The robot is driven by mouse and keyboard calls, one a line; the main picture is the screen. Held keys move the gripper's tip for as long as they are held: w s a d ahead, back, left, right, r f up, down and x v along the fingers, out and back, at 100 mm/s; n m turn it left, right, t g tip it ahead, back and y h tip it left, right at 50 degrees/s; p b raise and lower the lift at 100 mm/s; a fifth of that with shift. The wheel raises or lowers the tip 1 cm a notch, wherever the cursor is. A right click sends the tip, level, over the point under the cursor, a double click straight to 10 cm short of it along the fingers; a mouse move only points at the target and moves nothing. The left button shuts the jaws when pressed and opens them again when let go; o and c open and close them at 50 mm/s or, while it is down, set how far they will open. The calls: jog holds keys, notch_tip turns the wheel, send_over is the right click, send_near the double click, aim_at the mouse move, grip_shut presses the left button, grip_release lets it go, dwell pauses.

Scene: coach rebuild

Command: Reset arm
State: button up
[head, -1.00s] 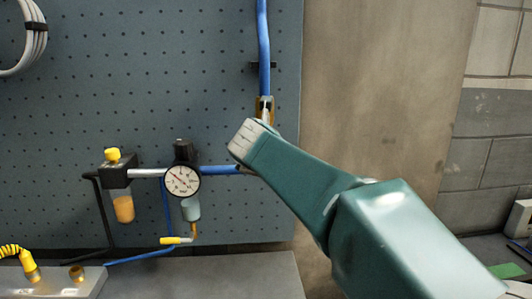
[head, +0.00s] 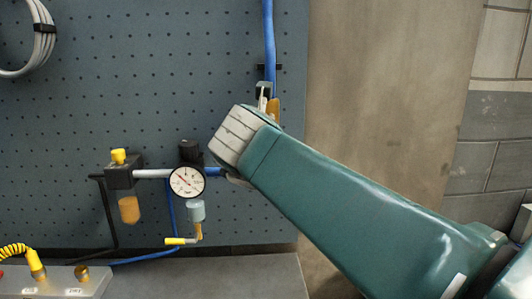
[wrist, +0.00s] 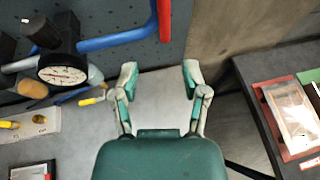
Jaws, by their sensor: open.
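My arm (head: 340,215) crosses the head view from the lower right, with its pale grey end (head: 238,135) in front of the pegboard. My gripper (wrist: 159,76) shows in the wrist view with its two fingers spread apart and nothing between them. Grey bench top and wall lie behind the gap. In the head view the gripper is mostly hidden behind the arm's end. A blue pipe (head: 269,45) runs down to a fitting there, partly covered by the arm.
A pressure gauge (head: 187,181) and regulator (head: 122,173) are mounted on the pegboard (head: 130,70), left of my arm. A grey block (head: 60,284) with a yellow coiled hose stands at the lower left. A tray (wrist: 290,115) lies on the dark surface at the right.

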jog(key=shift+s+r, duration=0.1)
jog(key=shift+s, duration=0.15)
notch_tip(320, 180, up, 4)
jog(key=s+d+n+t+y, duration=0.15)
jog(key=n+t, duration=0.25)
jog(key=n, duration=0.4)
jog(key=s+f+n+g+y, duration=0.25)
jog(key=s+f+n, duration=0.3)
jog(key=n, duration=0.55)
jog(key=s+f+n+g+y, duration=0.2)
jog(key=s+f+n+y, duration=0.2)
jog(key=f+n, duration=0.5)
jog(key=s+d+f+n+g+h, duration=0.2)
jog(key=s+d+f+n+g, duration=0.1)
jog(key=s+d+f+n, duration=0.2)
jog(key=s+d+f+n+g+h, duration=0.3)
jog(key=s+d+f+n+g, duration=0.1)
jog(key=s+f, duration=0.4)
notch_tip(320, 180, down, 2)
jog(key=shift+s+d+f+n, duration=0.15)
jog(key=shift+d+n, duration=0.2)
jog(key=shift+n, duration=0.35)
